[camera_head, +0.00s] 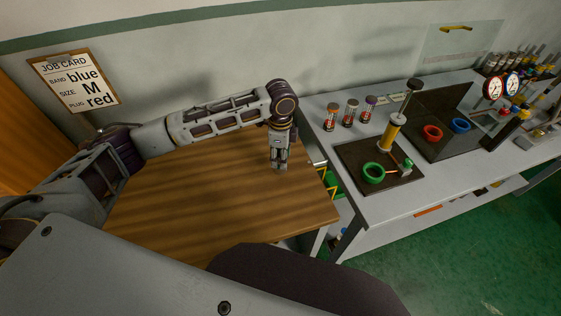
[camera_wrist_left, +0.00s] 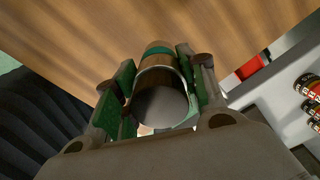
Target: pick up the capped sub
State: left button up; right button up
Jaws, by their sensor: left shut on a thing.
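My left gripper (camera_head: 280,160) reaches over the wooden table near its right end, pointing down. It is shut on a short round piece, which I take to be the capped sub (camera_wrist_left: 160,105). In the left wrist view the piece sits between the two green-padded fingers (camera_wrist_left: 158,92). It has a smooth grey near end, a brownish body and a teal-green band toward its far end. Its far end is hard to make out. In the head view the fingers mostly hide it. My right gripper is not in view.
The wooden table (camera_head: 200,205) is otherwise clear. The grey bench (camera_head: 400,203) to the right carries three small capped containers (camera_head: 350,112), a green ring (camera_head: 373,173), a yellow cylinder (camera_head: 391,132), red (camera_head: 432,132) and blue (camera_head: 460,125) rings. A job card (camera_head: 75,82) reads blue, M, red.

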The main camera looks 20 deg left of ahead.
pick_arm(q)
jog(key=shift+r, duration=3)
